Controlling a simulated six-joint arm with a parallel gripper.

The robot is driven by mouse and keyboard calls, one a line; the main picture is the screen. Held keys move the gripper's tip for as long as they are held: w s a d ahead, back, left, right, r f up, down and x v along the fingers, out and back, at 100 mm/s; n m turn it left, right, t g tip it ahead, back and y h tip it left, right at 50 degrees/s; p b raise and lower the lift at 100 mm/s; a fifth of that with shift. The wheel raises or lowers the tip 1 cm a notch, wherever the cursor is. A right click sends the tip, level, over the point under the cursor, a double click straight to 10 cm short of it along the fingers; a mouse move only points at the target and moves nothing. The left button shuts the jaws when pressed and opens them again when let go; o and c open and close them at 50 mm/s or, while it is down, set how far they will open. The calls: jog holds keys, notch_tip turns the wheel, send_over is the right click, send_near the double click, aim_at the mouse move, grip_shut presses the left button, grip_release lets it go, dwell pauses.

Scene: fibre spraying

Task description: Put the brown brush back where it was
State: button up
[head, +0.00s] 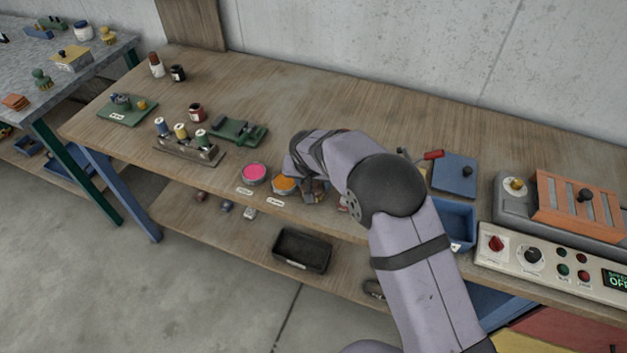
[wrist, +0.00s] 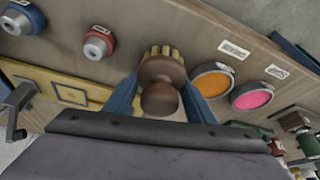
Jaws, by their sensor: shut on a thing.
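The brown brush (wrist: 160,98) has a round knob and a ring of pale bristles, and sits between the blue fingers of my gripper (wrist: 161,82) in the wrist view. My gripper is shut on it. The bristles point toward the wooden table; I cannot tell whether they touch it. In the head view my gripper (head: 316,190) is low near the table's front edge, just right of the orange dish (head: 285,184). My arm hides most of the brush and the table behind it there.
A pink dish (head: 254,173) stands left of the orange one, with labels in front. A spool rack (head: 185,152) is farther left. A blue bin (head: 456,222) and control panel (head: 550,262) are at the right. The wrist view shows blue (wrist: 22,17) and red (wrist: 97,42) round pieces.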

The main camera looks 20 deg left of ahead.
jog(key=shift+f, duration=0.2)
jog(key=shift+f, duration=0.15)
jog(key=o, duration=0.6)
jog(key=shift+o, duration=0.2)
jog(key=shift+r, duration=0.3)
jog(key=b+v, duration=0.3)
jog(key=v, duration=0.8)
jog(key=shift+s+r+b, duration=0.3)
